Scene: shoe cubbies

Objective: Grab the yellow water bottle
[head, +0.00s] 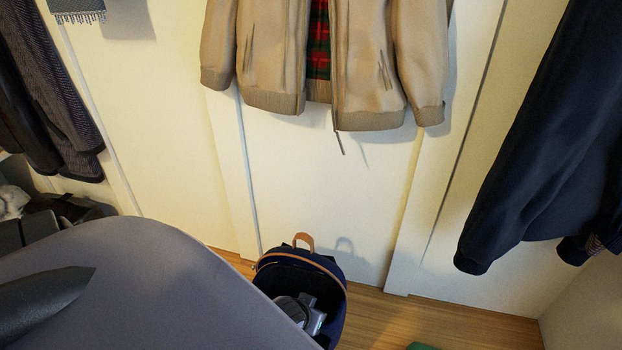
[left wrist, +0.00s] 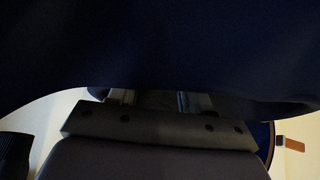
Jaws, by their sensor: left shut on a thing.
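No yellow water bottle shows in either view. A dark blue backpack (head: 335,267) with a brown handle stands open on the floor. My left gripper reaches down into its opening, where the grey wrist shows in the head view. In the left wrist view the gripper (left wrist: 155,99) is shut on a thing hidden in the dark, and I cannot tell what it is. Dark blue cloth fills the top of that view. The backpack's brown handle (left wrist: 291,143) shows at its right edge. My right gripper is not in view.
A tan jacket (head: 270,60) hangs on the white panelled wall above the backpack. A dark navy jacket (head: 545,150) hangs at the right. Dark clothes (head: 50,90) hang at the left. Bare wooden floor (head: 385,325) lies right of the backpack, with a green thing (head: 421,346) at the bottom edge.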

